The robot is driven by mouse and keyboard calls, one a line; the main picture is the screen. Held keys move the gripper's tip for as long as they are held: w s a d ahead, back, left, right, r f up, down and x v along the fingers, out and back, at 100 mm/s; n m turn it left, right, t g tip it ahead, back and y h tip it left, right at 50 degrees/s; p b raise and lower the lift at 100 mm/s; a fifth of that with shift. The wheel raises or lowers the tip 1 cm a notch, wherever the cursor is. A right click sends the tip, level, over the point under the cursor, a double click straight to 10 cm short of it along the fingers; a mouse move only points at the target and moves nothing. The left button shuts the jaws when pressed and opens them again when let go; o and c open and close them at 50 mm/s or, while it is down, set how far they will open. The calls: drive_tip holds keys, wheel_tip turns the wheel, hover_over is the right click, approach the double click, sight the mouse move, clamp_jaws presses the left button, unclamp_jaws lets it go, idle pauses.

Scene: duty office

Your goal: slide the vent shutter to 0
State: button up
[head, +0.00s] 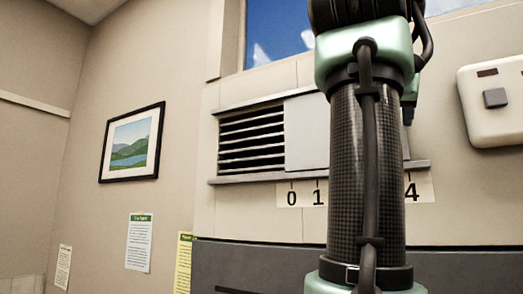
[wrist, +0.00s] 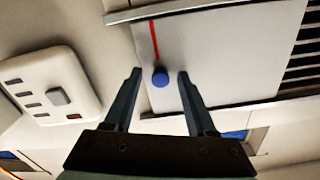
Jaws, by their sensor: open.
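The vent shutter (head: 306,133) is a pale flat panel on horizontal rails. It leaves the dark slats (head: 252,140) bare on its left in the head view. A number strip (head: 304,193) below shows 0, 1 and 4; my arm hides the middle and the shutter's right part. In the wrist view, the shutter (wrist: 215,60) carries a red line (wrist: 154,40) and a blue knob (wrist: 160,77) near one end. My gripper (wrist: 159,74) is open, and the knob appears between its fingertips. I cannot tell whether they touch it or its exact reading.
A white wall box (head: 495,100) with a grey button is right of the vent; the wrist view shows it at left (wrist: 52,88). A window (head: 280,30) is above. A framed picture (head: 132,142) and paper notices (head: 139,242) hang at left.

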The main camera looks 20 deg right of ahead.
clamp_jaws()
idle(1.4)
